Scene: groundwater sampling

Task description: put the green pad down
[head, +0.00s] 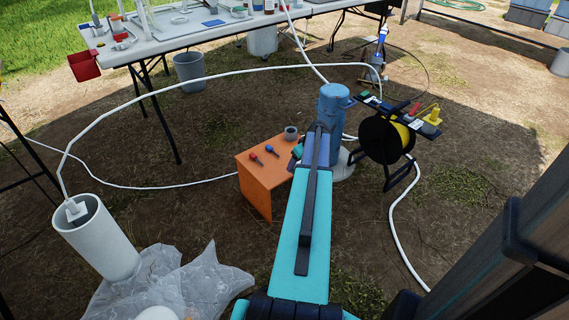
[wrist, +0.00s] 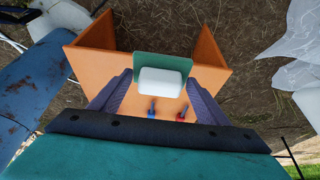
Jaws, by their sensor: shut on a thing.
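The green pad (wrist: 150,61), with a white block (wrist: 160,82) against it, is between the fingers of my gripper (wrist: 159,78) in the wrist view. My gripper is shut on it, over the orange stand (wrist: 87,70). In the head view a small bit of green (head: 297,151) shows beside my gripper, at the right edge of the orange stand (head: 257,190); my arm hides most of the gripper. I cannot tell whether the pad touches the stand.
A blue post (head: 333,110) rises just beyond. A cable reel (head: 384,140) is to the right. A white hose (head: 160,85) arches behind.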

